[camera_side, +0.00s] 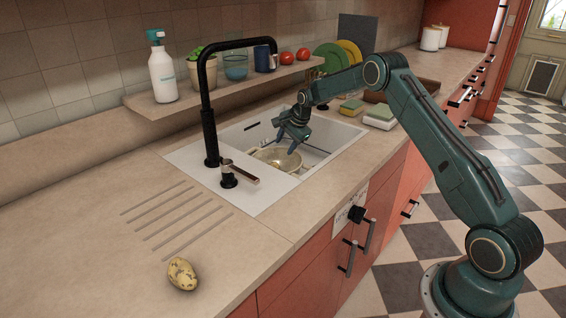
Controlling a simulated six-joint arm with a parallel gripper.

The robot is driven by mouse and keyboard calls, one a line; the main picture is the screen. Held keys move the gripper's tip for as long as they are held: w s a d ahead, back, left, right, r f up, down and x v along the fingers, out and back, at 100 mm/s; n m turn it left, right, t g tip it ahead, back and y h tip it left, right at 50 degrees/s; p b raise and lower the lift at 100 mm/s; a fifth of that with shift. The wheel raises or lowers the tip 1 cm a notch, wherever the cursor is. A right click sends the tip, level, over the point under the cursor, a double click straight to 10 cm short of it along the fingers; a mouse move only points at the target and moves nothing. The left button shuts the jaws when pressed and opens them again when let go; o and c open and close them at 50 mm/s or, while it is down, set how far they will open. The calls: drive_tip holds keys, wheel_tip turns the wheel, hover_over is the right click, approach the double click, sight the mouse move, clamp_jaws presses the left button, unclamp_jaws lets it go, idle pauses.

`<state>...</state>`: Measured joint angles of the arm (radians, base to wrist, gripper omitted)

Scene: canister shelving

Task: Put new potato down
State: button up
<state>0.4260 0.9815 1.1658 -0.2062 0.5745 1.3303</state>
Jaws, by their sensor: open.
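A yellowish potato with dark speckles (183,274) lies on the beige counter at the front left, near the drain grooves. My gripper (292,142) is over the sink, far from that potato. It is open, above a pale pot or colander (277,158) in the basin. Something yellow (270,166) shows inside the pot, too small to tell what it is. I see nothing held between the fingers.
A black faucet (207,110) arches beside the white sink (330,137). Sponges (380,115) lie right of the sink. A shelf (160,105) behind holds a soap bottle (162,70), tomatoes and plates. The left counter (80,220) is mostly clear.

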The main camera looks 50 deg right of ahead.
drive_tip(key=shift+r, duration=0.1)
drive_tip(key=s+a+r+n, duration=0.4)
drive_tip(key=s+a+r, duration=0.4)
drive_tip(key=r, duration=0.4)
drive_tip(key=s+a+r+n, duration=0.5)
drive_tip(key=s+a+r, duration=0.2)
drive_tip(key=s+r, duration=0.3)
drive_tip(key=s+a+n, duration=0.3)
drive_tip(key=s, duration=0.6)
drive_tip(key=s+a+n, duration=0.2)
drive_tip(key=s+n, duration=0.1)
drive_tip(key=s, duration=0.6)
drive_tip(key=s+a+n, duration=0.3)
drive_tip(key=s, duration=0.6)
drive_tip(key=shift+s+a+r+t, duration=0.3)
drive_tip(key=shift+s+a+r, duration=0.05)
drive_tip(key=shift+s+r, duration=0.1)
